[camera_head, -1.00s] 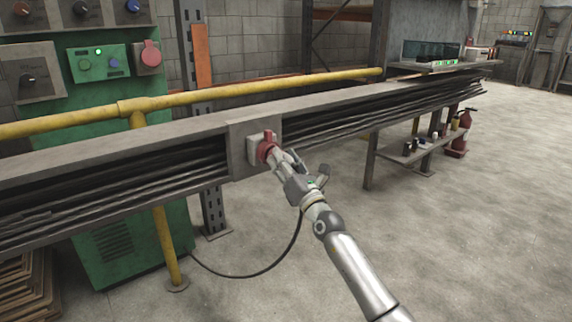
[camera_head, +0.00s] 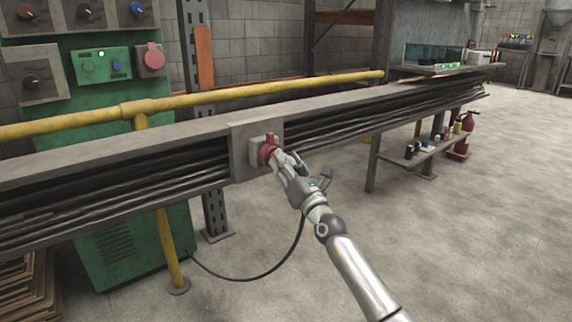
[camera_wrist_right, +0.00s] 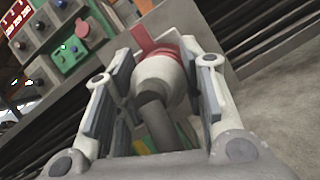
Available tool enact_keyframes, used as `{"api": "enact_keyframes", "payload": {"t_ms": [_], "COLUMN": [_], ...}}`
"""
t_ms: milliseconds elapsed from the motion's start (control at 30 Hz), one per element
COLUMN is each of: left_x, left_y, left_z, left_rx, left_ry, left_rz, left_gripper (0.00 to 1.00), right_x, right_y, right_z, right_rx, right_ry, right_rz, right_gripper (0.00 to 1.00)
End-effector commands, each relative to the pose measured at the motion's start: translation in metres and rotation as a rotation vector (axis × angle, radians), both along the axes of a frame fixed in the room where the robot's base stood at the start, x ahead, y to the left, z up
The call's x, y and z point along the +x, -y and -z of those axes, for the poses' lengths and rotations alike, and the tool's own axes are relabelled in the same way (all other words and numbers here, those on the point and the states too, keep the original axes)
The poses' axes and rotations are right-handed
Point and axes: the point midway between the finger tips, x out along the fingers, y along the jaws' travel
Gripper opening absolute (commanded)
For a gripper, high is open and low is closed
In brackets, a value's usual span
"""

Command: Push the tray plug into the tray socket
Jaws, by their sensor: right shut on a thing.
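The tray socket (camera_head: 256,153) is a pale grey box with red parts on the side plate of the cable tray, in the middle of the head view. My right gripper (camera_head: 285,165) is shut on the tray plug, right at the socket's front. In the right wrist view the tray plug (camera_wrist_right: 158,72) is a pale cylinder with a dark cable end, between the two fingers (camera_wrist_right: 160,88). Its front end meets the red ring and raised red flap (camera_wrist_right: 143,38) at the socket. How deep it sits is hidden. My left gripper is not in view.
The grey cable tray (camera_head: 120,152) with black cables crosses the view. A yellow pipe (camera_head: 230,94) runs behind it. A green cabinet (camera_head: 130,245) with knobs above stands left. A dark cable (camera_head: 245,277) hangs below the gripper. The floor at right is open.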

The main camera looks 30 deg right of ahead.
Motion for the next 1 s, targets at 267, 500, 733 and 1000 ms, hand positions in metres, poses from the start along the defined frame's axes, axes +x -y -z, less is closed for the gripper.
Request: {"api": "enact_keyframes", "payload": {"t_ms": [267, 500, 733, 1000], "left_x": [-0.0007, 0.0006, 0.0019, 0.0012], "left_y": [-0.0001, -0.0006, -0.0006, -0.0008], "left_z": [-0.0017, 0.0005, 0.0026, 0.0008], "left_rx": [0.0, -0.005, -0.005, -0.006], "left_ry": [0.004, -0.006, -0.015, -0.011], "left_rz": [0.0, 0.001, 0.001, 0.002], "left_gripper": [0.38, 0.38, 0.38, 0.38], "right_x": [-0.0001, -0.0001, -0.0001, -0.0001], "right_y": [0.0003, 0.0003, 0.0002, 0.0003], "right_z": [-0.0011, -0.0005, -0.0005, -0.0009], "right_rx": [-0.001, -0.001, -0.001, -0.001], "right_ry": [0.002, 0.002, 0.002, 0.002], "right_rz": [0.001, 0.001, 0.001, 0.001], "right_gripper": [0.16, 0.16, 0.16, 0.16]}}
